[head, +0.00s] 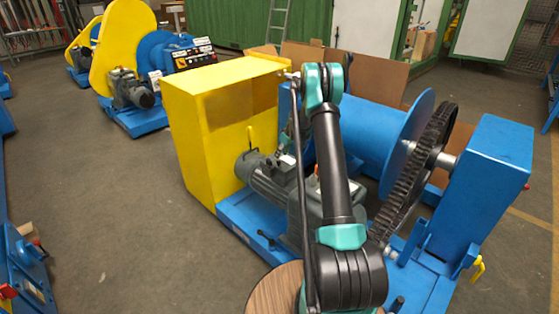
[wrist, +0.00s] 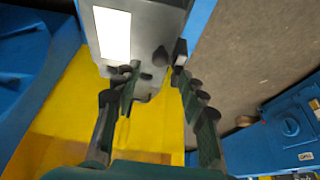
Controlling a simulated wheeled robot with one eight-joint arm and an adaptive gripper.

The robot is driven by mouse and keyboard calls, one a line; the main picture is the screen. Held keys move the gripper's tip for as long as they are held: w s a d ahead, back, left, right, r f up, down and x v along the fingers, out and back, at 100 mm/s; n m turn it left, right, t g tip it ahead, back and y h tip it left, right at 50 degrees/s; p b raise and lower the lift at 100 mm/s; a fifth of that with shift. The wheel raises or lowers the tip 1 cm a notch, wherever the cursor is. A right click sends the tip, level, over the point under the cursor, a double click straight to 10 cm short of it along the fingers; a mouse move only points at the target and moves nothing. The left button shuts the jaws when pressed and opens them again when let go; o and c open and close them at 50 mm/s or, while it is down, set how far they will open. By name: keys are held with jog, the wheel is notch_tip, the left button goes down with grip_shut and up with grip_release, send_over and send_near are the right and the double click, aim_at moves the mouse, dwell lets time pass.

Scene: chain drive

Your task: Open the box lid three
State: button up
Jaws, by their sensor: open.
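In the wrist view a grey box (wrist: 150,25) with a bright white panel (wrist: 112,34) on its face is at the top centre. A dark round knob (wrist: 160,57) is near its lower edge. I cannot tell which part is the lid. My gripper (wrist: 154,74) is open, with its dark fingertips on either side of the box's lower end. Nothing is seen gripped, and I cannot tell whether the fingertips touch the box. In the head view my arm largely hides the gripper and the box.
A tall yellow housing (head: 190,125) stands left of my arm, beside a grey motor (head: 268,185) on a blue base. A blue drum (head: 370,130) and a large black chain wheel (head: 415,180) stand to the right. Bare floor (head: 110,220) lies to the left.

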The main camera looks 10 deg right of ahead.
aim_at(279, 161)
jog(key=shift+x, duration=2.45)
jog(key=shift+c, duration=0.6)
grip_shut()
